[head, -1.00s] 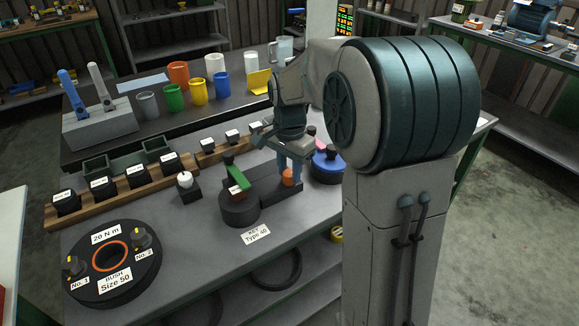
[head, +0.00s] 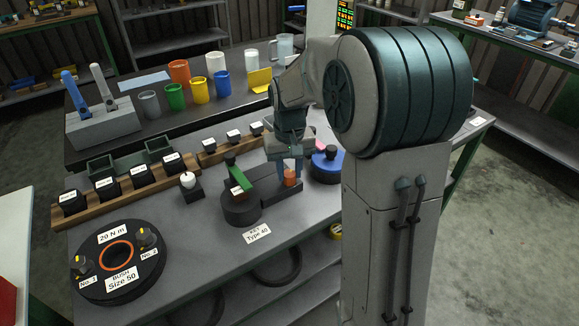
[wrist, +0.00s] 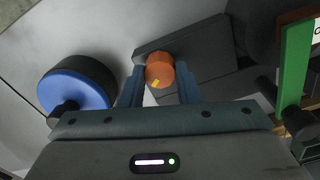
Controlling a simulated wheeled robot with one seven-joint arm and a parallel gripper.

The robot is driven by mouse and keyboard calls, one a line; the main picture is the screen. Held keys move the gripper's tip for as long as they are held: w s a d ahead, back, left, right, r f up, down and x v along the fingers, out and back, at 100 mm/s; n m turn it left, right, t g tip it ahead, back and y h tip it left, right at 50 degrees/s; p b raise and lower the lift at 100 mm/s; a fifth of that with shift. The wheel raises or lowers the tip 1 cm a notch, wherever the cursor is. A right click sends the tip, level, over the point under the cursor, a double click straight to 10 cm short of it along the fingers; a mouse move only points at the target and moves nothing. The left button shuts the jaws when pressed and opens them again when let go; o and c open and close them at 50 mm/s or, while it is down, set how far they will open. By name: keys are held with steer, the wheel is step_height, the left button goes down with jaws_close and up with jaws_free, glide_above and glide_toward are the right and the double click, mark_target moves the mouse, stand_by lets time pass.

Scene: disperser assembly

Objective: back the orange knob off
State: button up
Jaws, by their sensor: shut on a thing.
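The orange knob (head: 290,178) sits on the right end of a dark grey block (head: 275,195). In the wrist view the knob (wrist: 159,70) is an orange, faceted cylinder with a small yellow mark on top. My gripper (head: 289,172) points down over the block, its two blue-grey fingers on either side of the knob. It is shut on the knob, which also shows between the fingertips in the wrist view. A green bar (head: 238,178) stands over the round dark part at the block's left end.
A blue-topped round part (head: 326,166) stands just right of my gripper. A small block with a white ball (head: 188,181) stands to the left. A round dark fixture (head: 94,262) is at front left, and wooden racks of black blocks (head: 136,176) lie behind.

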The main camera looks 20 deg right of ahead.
mark_target(289, 173)
steer(key=n+p, duration=0.1)
steer(key=n, duration=0.3)
steer(key=shift+r+n, duration=0.1)
steer(key=shift+n, duration=0.2)
steer(key=shift+n+p, duration=0.4)
steer(key=shift+n, duration=1.6)
steer(key=o, duration=1)
steer(key=shift+c, duration=0.2)
step_height(289, 173, up, 14)
steer(key=p, duration=0.1)
